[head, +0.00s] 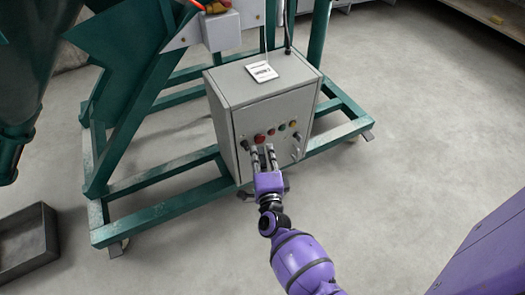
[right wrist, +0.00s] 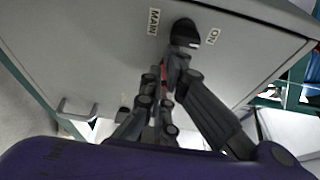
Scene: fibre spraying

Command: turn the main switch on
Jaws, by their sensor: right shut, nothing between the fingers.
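The main switch is a black round knob (right wrist: 184,32) on the grey control box (head: 228,100). In the right wrist view it sits between the labels MAIN and ON, with a small white mark on its lower right edge. In the head view the switch (head: 245,145) is at the left of the box front. My right gripper (head: 263,150) is shut and empty, its fingers pointing at the box front beside the switch. In the right wrist view the gripper (right wrist: 166,78) has one finger overlapping the knob's lower edge; I cannot tell whether they touch. My left gripper is out of view.
Several coloured buttons (head: 282,127) are on the box front, right of the switch. A white card (head: 261,72) lies on the box top. The green frame (head: 165,206) on wheels surrounds the box. A dark open tray (head: 25,245) is on the floor at left.

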